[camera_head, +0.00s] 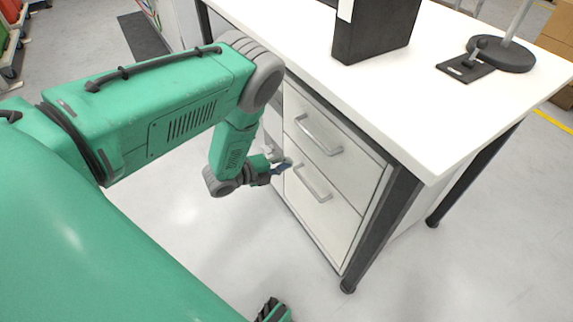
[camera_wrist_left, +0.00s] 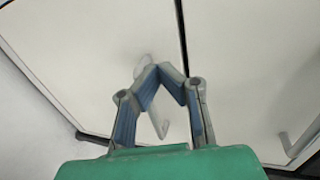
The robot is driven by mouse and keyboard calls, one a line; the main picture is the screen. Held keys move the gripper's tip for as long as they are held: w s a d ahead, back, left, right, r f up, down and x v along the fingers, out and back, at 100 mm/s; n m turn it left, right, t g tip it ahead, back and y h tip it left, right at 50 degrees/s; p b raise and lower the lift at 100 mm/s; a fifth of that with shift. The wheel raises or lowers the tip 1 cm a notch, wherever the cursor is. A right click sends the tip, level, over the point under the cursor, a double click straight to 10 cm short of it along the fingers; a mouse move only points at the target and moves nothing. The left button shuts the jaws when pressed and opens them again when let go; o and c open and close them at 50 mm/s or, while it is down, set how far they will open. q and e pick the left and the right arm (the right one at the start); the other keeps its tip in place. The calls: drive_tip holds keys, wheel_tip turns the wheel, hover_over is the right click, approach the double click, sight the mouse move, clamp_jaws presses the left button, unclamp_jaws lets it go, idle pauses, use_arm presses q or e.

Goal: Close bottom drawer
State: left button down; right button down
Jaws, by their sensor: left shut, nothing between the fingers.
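The bottom drawer (camera_head: 320,222) is a white front with a grey bar handle (camera_head: 312,182), low in the cabinet under the white table. Its front looks about level with the upper drawer (camera_head: 345,165); I cannot tell if a small gap is left. My left gripper (camera_head: 284,166) is at the left edge of the bottom drawer front, near its upper part. In the left wrist view the fingers (camera_wrist_left: 162,70) meet at the tips with nothing between them, in front of the bottom drawer (camera_wrist_left: 95,65). They partly hide its handle (camera_wrist_left: 158,118). Contact with the front is unclear.
The white tabletop (camera_head: 440,105) overhangs the drawers, with a black box (camera_head: 375,30) and a dark stand (camera_head: 500,55) on it. A dark table leg (camera_head: 375,235) stands right of the drawers. The floor (camera_head: 200,265) in front is clear.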

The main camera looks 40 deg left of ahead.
use_arm(q)
drive_tip(key=p+v, duration=0.3)
drive_tip(key=v, duration=0.6)
drive_tip(key=shift+s+a+p, duration=0.2)
drive_tip(key=shift+s+p, duration=0.1)
